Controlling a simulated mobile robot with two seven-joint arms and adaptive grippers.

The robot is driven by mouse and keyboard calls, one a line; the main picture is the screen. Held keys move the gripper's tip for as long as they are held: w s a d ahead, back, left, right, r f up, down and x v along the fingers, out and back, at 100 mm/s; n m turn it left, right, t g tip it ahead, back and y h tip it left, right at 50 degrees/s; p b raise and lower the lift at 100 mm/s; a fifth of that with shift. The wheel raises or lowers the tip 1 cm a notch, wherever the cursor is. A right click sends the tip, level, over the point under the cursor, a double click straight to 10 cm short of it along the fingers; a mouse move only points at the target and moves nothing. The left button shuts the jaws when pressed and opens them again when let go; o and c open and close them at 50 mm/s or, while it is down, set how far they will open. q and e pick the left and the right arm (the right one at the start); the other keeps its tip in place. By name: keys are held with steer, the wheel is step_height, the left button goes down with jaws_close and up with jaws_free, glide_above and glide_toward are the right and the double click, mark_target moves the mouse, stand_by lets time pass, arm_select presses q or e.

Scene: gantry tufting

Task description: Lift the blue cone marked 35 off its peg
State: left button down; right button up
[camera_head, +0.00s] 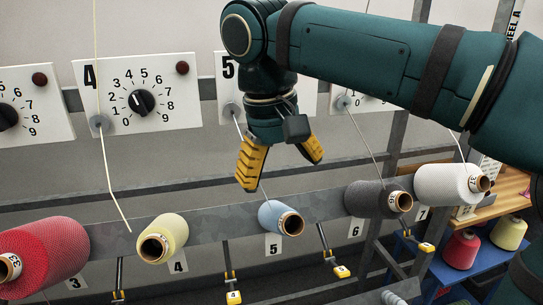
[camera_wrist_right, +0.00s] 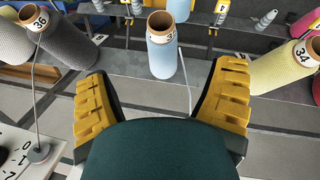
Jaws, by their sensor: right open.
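The blue cone (camera_head: 273,215) sits at the place labelled 5 on the grey rail, its brown core end tilted toward me. In the right wrist view the blue cone (camera_wrist_right: 162,52) stands beyond the fingertips, its core label partly readable as starting with 3. My right gripper (camera_head: 282,165) is open and empty, above and slightly behind the cone in the head view. In the right wrist view its two yellow fingers (camera_wrist_right: 160,100) spread apart with the cone past the gap, not touching. The peg is hidden inside the cone. My left gripper is not in view.
A yellow cone (camera_head: 168,237) and a grey cone (camera_head: 377,198) flank the blue one. A white cone (camera_head: 450,184) and a red cone (camera_head: 45,252) sit further out. Numbered dial panels (camera_head: 137,95) stand behind. Thin yarns run down to the cones.

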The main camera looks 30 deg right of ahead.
mark_target(293, 233)
steer(key=f, duration=0.4)
steer(key=d+f+b, duration=0.1)
steer(key=f, duration=0.3)
steer(key=d+f+b, duration=0.1)
steer(key=f, duration=0.3)
steer(key=shift+d+f, duration=0.1)
steer(key=shift+f, duration=0.3)
steer(key=c, duration=1.5)
steer(key=shift+o, duration=0.2)
steer(key=shift+s+r, duration=0.15)
steer(key=shift+r, duration=0.05)
steer(key=shift+s+r, duration=0.25)
steer(key=shift+s, duration=0.1)
